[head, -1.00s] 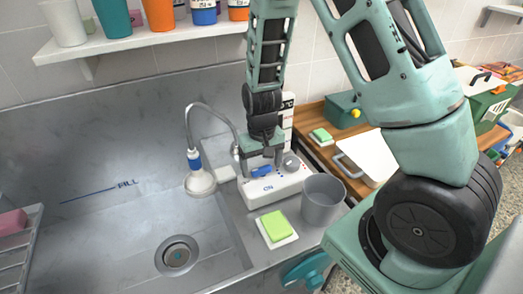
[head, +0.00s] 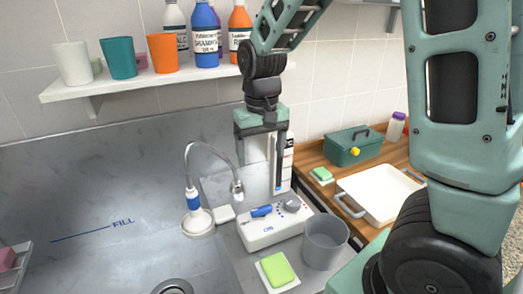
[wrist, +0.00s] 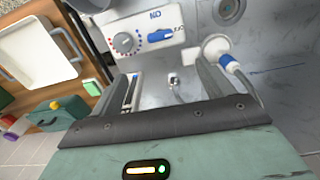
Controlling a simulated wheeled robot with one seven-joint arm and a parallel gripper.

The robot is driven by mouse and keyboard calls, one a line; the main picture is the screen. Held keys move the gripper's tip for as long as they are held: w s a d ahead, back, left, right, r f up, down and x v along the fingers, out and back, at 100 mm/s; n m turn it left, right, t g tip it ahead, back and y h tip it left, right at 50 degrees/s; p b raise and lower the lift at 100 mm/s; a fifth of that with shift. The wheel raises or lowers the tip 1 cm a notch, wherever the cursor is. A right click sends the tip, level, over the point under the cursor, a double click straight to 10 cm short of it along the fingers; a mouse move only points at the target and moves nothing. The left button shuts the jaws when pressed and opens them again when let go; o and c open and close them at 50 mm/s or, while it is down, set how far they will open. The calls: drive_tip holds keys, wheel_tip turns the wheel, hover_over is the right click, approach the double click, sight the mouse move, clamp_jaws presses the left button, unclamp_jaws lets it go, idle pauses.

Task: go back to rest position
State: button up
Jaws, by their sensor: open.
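My gripper (head: 260,165) is open and empty. It points down in the air above a white control box (head: 272,232) with a blue switch (head: 261,211) and a grey knob, at the back right of the sink. In the wrist view, my two fingers (wrist: 165,90) are spread apart with nothing between them. The box (wrist: 140,30) lies beyond them there, with the blue switch (wrist: 160,34) and the knob clear of the fingers.
A shelf (head: 150,85) with cups and bottles hangs left of my wrist. A grey cup (head: 325,243) and a green sponge (head: 277,270) stand beside the box. A white tray (head: 375,196) and green toolbox (head: 352,148) are right.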

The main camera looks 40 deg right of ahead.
drive_tip(key=shift+r, duration=0.15)
idle(0.4)
drive_tip(key=s+a+f+n+b, duration=0.1)
drive_tip(key=s+a+f+n, duration=0.2)
drive_tip(key=s+a+n, duration=0.7)
drive_tip(key=s+a, duration=0.8)
drive_tip(key=s, duration=0.2)
drive_tip(key=shift+a+y+b, duration=0.3)
drive_tip(key=shift+b, duration=0.1)
drive_tip(key=shift+s+f, duration=0.1)
